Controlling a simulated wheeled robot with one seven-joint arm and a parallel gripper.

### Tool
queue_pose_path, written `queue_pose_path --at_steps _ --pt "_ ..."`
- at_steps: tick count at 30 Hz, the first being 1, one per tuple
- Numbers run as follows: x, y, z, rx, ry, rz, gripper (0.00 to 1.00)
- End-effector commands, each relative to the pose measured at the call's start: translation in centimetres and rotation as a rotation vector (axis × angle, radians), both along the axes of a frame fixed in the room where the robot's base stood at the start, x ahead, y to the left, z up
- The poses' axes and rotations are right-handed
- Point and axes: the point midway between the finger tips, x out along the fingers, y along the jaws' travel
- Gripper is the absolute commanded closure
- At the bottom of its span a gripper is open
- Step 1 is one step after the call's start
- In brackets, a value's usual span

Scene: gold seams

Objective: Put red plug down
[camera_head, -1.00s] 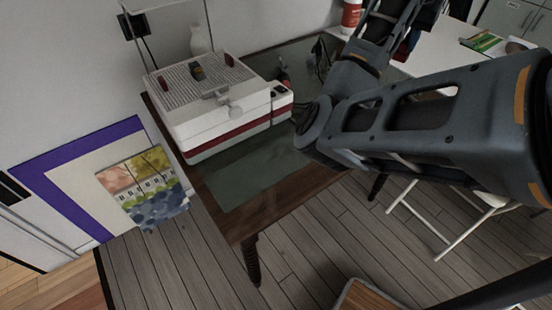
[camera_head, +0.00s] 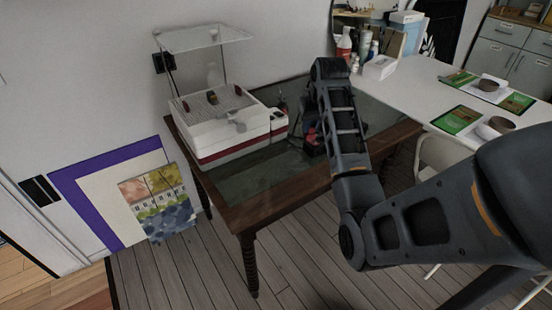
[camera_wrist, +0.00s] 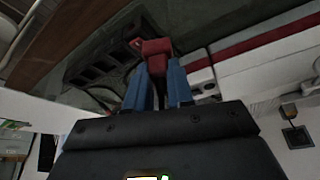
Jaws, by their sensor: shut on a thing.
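In the wrist view my gripper (camera_wrist: 158,82) has its two blue fingers shut on the red plug (camera_wrist: 155,48). The plug sticks out beyond the fingertips, over the dark table top (camera_head: 255,178). A black slotted block, like a power strip (camera_wrist: 88,70), lies close to the plug on its left; I cannot tell whether they touch. In the head view my arm comes down on the right half of the table and mostly hides the gripper and plug.
A white and red machine (camera_head: 228,148) with small items on its ribbed top stands at the table's back left, under a clear raised panel (camera_head: 203,38). A white table (camera_head: 430,85) with bottles, green books and bowls is at right. Pictures lean on the left wall.

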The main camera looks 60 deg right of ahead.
Motion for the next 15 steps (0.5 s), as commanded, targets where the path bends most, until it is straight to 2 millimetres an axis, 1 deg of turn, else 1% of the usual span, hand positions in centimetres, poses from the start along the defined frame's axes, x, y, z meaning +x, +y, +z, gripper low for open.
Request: queue_pose_path --at_steps 1,9,12,15 --pt "1.0 0.6 -0.6 0.002 0.003 0.005 1.00" --pt "5.9 3.2 -3.9 0.001 0.002 0.003 1.00" --pt "7.2 3.9 -4.8 0.000 0.002 0.001 1.00" --pt "8.1 4.3 -5.4 0.000 0.001 0.000 1.00"
